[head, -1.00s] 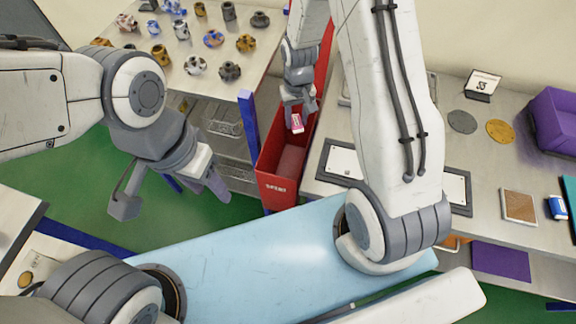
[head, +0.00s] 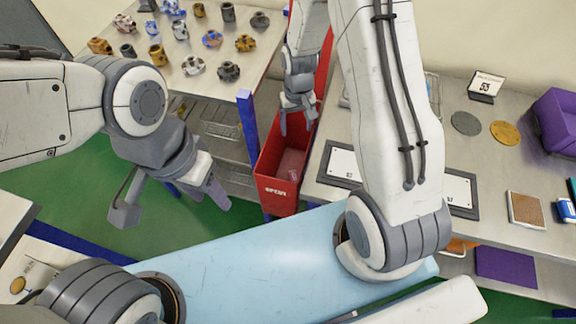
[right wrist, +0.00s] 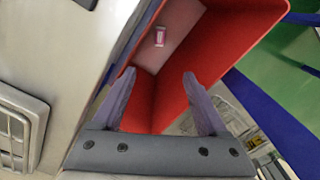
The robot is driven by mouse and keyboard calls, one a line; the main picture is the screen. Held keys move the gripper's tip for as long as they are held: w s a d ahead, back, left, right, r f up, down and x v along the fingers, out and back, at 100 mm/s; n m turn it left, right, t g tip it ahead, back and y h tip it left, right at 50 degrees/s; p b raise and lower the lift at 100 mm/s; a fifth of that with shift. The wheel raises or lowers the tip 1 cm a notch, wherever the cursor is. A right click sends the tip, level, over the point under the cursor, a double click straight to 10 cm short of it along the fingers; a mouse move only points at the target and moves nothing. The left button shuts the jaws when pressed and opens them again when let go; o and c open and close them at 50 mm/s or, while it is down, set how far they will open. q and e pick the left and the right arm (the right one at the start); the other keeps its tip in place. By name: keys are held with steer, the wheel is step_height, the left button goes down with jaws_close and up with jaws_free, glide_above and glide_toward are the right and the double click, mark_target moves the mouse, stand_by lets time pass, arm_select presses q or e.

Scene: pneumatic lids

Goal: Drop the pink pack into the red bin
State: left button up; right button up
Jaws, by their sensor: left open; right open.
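The pink pack (right wrist: 159,36) lies inside the red bin (right wrist: 230,32), on its pale floor, in the right wrist view. The red bin also shows in the head view (head: 277,196), standing between the two tables. My right gripper (head: 298,124) is open and empty above the bin; in the right wrist view its spread fingers (right wrist: 159,77) are apart from the pack. My left gripper (head: 174,208) is open and empty over the green floor, left of the bin.
A table at the upper left holds several metal fittings (head: 229,71). A blue post (head: 248,118) stands beside the red bin.

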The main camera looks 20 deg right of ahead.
step_height(320, 180, up, 10)
stand_by(0.4)
steer(key=shift+a+r, duration=0.1)
steer(key=s+a+r+n+p, duration=0.1)
steer(key=s+a+r+n, duration=0.1)
steer(key=s+a+r, duration=0.2)
steer(key=s+a+r+n+p, duration=0.1)
steer(key=s+a+r+n, duration=0.2)
steer(key=s, duration=0.8)
steer(key=s+a+r+n+y, duration=0.1)
steer(key=s+a+r+n, duration=0.2)
steer(key=s+a+r, duration=0.2)
steer(key=s+a, duration=0.2)
steer(key=s, duration=0.1)
steer(key=shift+s+r+p, duration=0.15)
steer(key=shift+s+p, duration=0.1)
steer(key=shift+p, duration=0.15)
steer(key=shift+c, duration=0.3)
